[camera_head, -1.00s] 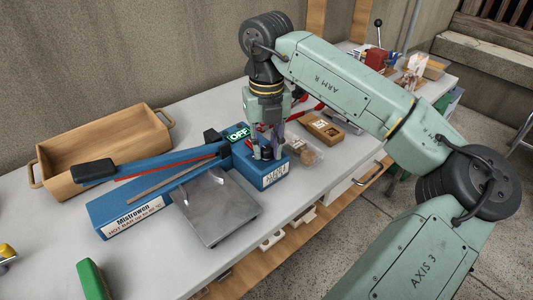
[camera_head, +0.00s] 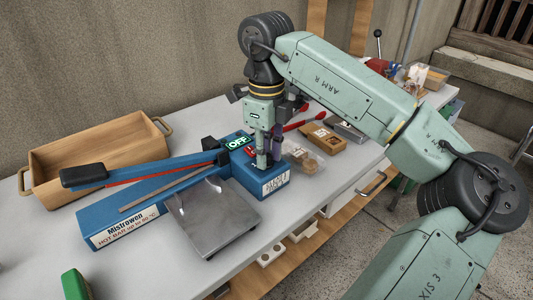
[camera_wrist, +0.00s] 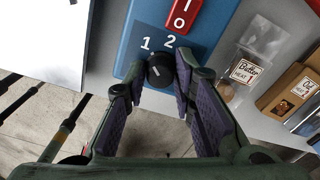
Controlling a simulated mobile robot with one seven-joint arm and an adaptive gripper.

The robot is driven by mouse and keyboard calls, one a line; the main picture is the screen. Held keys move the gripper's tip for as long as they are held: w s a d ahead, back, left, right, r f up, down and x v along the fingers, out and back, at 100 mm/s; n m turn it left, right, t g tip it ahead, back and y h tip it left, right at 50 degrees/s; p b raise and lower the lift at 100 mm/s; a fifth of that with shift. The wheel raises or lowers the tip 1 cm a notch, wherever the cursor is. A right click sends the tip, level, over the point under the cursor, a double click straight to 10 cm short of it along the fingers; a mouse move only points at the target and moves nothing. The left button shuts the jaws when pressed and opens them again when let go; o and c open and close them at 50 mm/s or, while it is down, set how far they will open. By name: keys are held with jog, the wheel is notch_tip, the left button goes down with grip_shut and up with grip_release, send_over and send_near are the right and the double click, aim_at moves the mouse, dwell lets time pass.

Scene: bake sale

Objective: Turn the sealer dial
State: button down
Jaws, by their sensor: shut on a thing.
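The blue heat sealer (camera_head: 115,222) sits on the grey table, with its long lever arm (camera_head: 140,170) raised above the base. A lit green "OFF" display (camera_head: 238,142) is on its control box. The black sealer dial (camera_wrist: 160,72) shows in the wrist view beside the printed marks "1" and "2", with a pale pointer line on its top. My gripper (camera_wrist: 158,76) is shut on the dial, one purple-padded finger on each side. In the head view my gripper (camera_head: 269,162) points down onto the control box, and its fingers hide the dial.
A red rocker switch (camera_wrist: 184,15) is just beyond the dial. A clear bag labelled "Butter" (camera_wrist: 245,60) and a wooden box (camera_head: 322,137) lie to the right. A metal plate (camera_head: 210,215) is in front of the sealer, and a wooden tray (camera_head: 100,155) behind left.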

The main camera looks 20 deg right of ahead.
jog(key=shift+n, duration=0.3)
jog(key=c, duration=1.3)
grip_release()
notch_tip(320, 180, up, 12)
